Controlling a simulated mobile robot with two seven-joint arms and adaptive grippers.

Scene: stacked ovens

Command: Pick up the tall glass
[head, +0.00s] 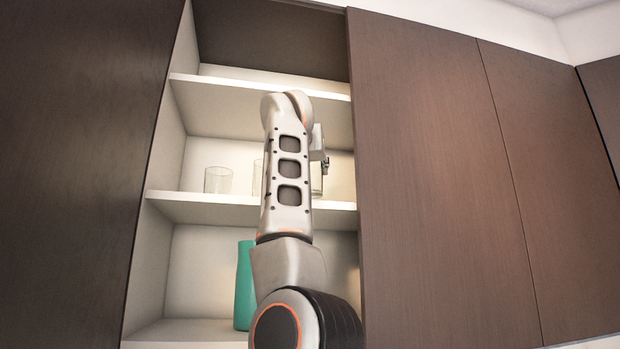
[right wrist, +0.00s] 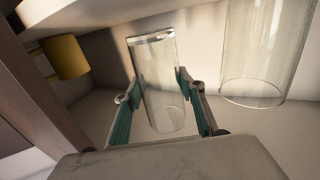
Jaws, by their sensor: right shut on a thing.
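A tall clear glass (right wrist: 157,95) stands between the two teal-padded fingers of my right gripper (right wrist: 160,73) in the right wrist view. The fingers are shut on its sides. In the head view my right arm reaches up to the middle shelf and hides most of the gripper. A sliver of a glass (head: 317,180) shows just right of my arm there, at the gripper. My left gripper is in neither view.
A second clear glass (right wrist: 262,50) is close on the right in the wrist view. A yellow object (right wrist: 66,57) is at upper left. In the head view, a shorter glass (head: 218,180) stands left on the middle shelf (head: 200,207). A teal bottle (head: 244,288) stands below. A closed brown door (head: 430,180) bounds the opening on the right.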

